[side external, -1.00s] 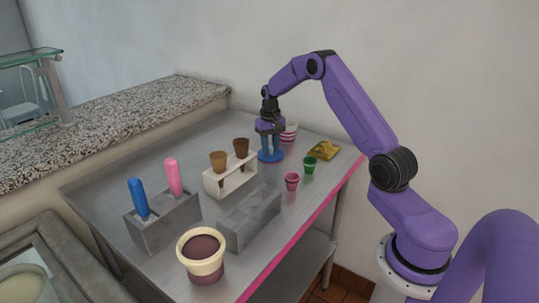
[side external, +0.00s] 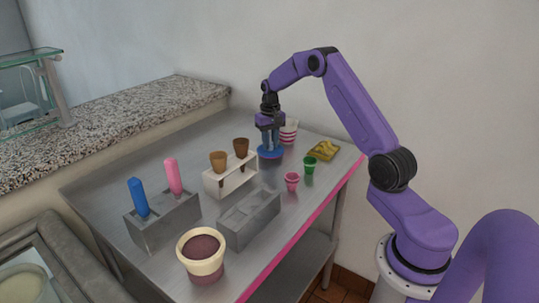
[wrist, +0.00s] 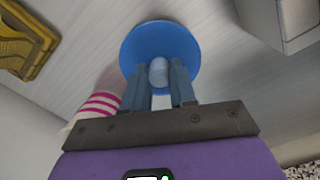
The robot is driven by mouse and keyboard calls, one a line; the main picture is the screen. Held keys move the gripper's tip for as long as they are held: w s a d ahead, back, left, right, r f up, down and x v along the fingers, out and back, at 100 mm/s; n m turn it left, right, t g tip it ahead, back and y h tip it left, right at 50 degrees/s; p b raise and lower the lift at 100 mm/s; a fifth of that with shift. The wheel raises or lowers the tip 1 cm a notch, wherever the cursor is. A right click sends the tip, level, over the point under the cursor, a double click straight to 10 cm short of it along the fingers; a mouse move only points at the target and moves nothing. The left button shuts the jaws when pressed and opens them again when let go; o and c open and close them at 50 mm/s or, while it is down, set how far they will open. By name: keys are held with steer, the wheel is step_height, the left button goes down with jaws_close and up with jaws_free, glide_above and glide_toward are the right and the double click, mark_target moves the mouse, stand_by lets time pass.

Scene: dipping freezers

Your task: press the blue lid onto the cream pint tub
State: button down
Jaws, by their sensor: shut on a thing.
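The blue lid (side external: 270,153) is a round disc below my gripper (side external: 270,146) in the side view, near the back of the steel table. In the wrist view the lid (wrist: 150,45) shows as a blue disc with a pale blue knob (wrist: 158,72). My gripper (wrist: 159,78) is shut on this knob between its two fingers.
A pink-striped cup (side external: 290,131) stands close beside my gripper. A white rack (side external: 229,182) holds two brown cones. A grey holder (side external: 165,220) has blue and pink scoops, and a grey block (side external: 249,218) stands near the tub. Pink (side external: 292,181) and green (side external: 310,166) cups are right.

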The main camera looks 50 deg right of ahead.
steer(key=shift+r, duration=3.1)
steer(key=shift+r, duration=0.1)
step_height(320, 180, up, 16)
steer(key=r, duration=0.1)
steer(key=s+a+r+n, duration=0.1)
steer(key=a+n, duration=0.3)
steer(key=a, duration=2.4)
steer(key=s+a+f+n, duration=0.1)
steer(key=s+a+n, duration=0.1)
steer(key=s+a, duration=0.7)
steer(key=s+a+n, duration=0.2)
steer(key=s+a, duration=0.5)
steer(key=a, duration=0.4)
steer(key=shift+a+f, duration=0.15)
steer(key=shift+f, duration=1.2)
steer(key=shift+a+f, duration=0.1)
steer(key=shift+f, duration=1.25)
